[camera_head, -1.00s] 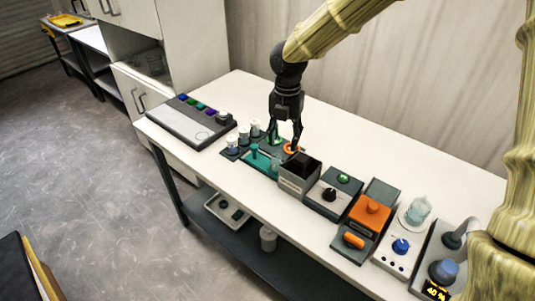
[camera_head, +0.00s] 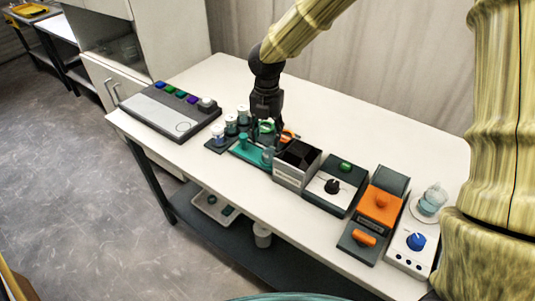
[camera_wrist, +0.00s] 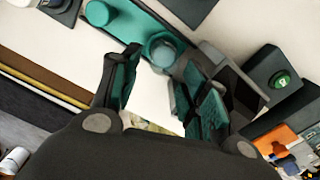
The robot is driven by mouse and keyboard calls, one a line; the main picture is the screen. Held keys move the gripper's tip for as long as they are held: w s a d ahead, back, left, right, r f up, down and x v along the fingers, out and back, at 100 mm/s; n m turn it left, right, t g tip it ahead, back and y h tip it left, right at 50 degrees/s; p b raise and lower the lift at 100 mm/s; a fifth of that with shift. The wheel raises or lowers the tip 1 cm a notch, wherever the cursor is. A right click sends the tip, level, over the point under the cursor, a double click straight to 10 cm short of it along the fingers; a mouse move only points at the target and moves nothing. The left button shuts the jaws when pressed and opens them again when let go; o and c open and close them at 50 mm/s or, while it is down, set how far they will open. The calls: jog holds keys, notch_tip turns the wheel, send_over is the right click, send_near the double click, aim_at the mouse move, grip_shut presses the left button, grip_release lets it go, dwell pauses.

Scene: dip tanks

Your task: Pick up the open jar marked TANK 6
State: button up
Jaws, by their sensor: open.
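A round, open-topped teal jar (camera_wrist: 161,52) stands at the end of a teal tray (camera_wrist: 205,57) in the wrist view. In the head view a small greyish jar (camera_head: 267,158) stands on the teal tray (camera_head: 245,150), beside the grey box; it looks like the same one. No TANK 6 marking can be read. My gripper (camera_wrist: 160,66) is open, with one finger on each side of the jar in the picture. Whether the fingers touch it cannot be told. In the head view my gripper (camera_head: 264,140) is low over the tray and partly hides what is behind it.
Several white-topped jars (camera_head: 231,124) stand left of the teal tray. A grey box (camera_head: 296,170) with a dark inside stands close on its right. Further right are a black-knobbed unit (camera_head: 332,187) and an orange unit (camera_head: 380,203). The back of the table (camera_head: 340,120) is clear.

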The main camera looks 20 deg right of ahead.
aim_at(269, 154)
jog(key=shift+d+f+p, duration=0.2)
jog(key=shift+f+p, duration=0.2)
jog(key=shift+f, duration=1.45)
jog(key=shift+d+f+p, duration=0.15)
jog(key=shift+f+p, duration=0.25)
jog(key=shift+f, duration=1.4)
jog(key=shift+s, duration=0.1)
jog(key=c, duration=0.8)
